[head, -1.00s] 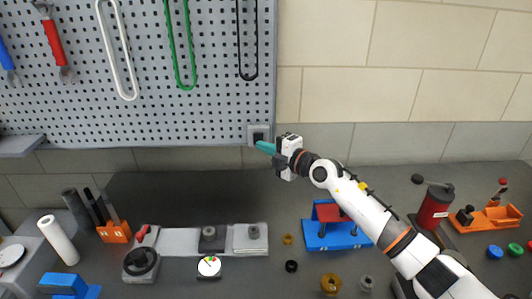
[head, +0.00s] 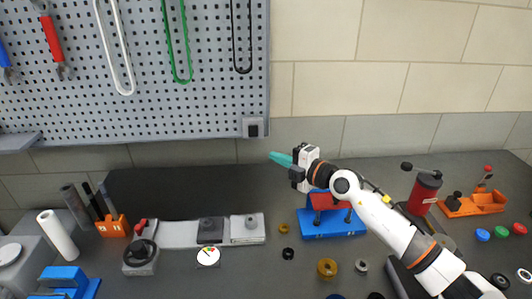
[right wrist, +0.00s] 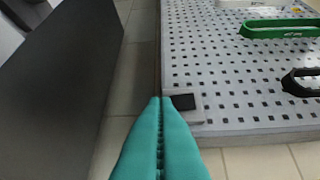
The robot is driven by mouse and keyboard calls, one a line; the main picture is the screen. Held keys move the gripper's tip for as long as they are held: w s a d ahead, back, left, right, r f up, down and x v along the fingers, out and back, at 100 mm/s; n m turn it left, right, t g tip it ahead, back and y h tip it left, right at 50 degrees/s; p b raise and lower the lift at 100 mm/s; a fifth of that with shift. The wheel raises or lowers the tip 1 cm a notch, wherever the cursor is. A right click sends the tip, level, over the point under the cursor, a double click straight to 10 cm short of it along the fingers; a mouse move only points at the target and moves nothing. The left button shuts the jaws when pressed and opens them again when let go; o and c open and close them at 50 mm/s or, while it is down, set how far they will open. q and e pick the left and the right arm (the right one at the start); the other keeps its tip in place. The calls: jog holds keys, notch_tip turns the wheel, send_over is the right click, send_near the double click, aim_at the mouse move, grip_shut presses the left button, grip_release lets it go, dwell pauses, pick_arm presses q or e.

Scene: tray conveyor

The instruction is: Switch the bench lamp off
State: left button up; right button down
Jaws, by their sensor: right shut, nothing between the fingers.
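The switch (head: 253,128) is a dark rocker in a light grey plate at the lower right corner of the pegboard. It also shows in the right wrist view (right wrist: 184,102), just right of the fingertips. Whether it is on or off I cannot tell. My right gripper (head: 271,155) has teal fingers, shut and empty, below and to the right of the switch and apart from it. In the right wrist view the fingers (right wrist: 160,100) lie together along their length. No lamp body shows. My left gripper is not in view.
The pegboard (head: 210,110) hangs on the wall with tools on it. Below my right arm stands a blue fixture (head: 318,228). A red-and-black grinder-like item (head: 424,190) and an orange stand (head: 460,207) are at right.

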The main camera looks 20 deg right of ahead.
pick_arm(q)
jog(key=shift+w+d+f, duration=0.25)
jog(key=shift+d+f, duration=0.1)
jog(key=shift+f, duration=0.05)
pick_arm(e)
jog(key=v, duration=0.4)
jog(key=shift+s+a+f, duration=0.1)
jog(key=shift+s+f, duration=0.05)
jog(key=shift+s, duration=0.2)
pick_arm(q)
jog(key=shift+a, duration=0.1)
